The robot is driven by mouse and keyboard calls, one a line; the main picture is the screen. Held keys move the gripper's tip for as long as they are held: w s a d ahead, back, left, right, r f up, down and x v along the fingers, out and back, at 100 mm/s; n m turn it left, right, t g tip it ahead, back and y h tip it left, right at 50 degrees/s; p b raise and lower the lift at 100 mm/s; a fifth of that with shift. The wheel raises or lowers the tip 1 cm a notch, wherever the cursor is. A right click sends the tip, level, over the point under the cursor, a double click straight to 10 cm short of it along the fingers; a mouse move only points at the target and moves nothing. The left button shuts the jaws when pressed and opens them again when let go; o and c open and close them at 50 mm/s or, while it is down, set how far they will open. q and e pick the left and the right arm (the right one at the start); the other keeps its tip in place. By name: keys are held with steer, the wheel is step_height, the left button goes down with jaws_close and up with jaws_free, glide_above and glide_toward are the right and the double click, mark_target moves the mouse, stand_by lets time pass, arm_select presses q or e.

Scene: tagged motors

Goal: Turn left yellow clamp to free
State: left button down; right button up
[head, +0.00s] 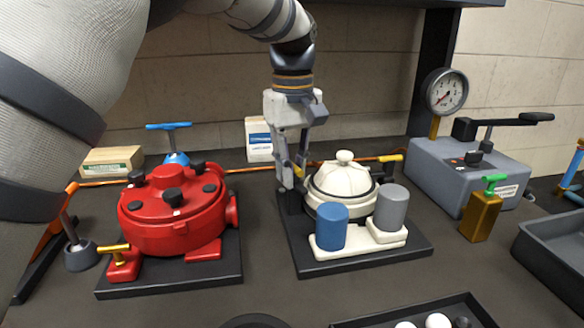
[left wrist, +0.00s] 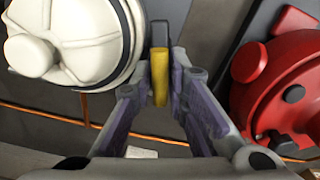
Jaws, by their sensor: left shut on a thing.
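The left yellow clamp (left wrist: 160,68) is on the left side of the white motor (head: 342,184). In the head view only a small bit of the clamp (head: 299,171) shows, because my fingers cover most of it. My left gripper (head: 291,178) points down beside the white motor. In the left wrist view the clamp stands upright between the fingertips of this gripper (left wrist: 163,88), which are shut on it. The second yellow clamp (head: 391,158) is at the right side of the white motor. My right gripper is in neither view.
The red motor (head: 172,232) stands on a black base to the left. Blue (head: 332,226) and grey (head: 392,210) cylinders stand in front of the white motor. A copper pipe (head: 252,169) runs behind. A grey box with a gauge (head: 446,92) is at right.

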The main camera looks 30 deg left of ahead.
arm_select(q)
steer(key=shift+w+m, duration=0.1)
steer(key=shift+m, duration=1.5)
steer(key=c, duration=1.6)
jaws_free()
steer(key=shift+o, duration=0.2)
step_height(320, 180, up, 12)
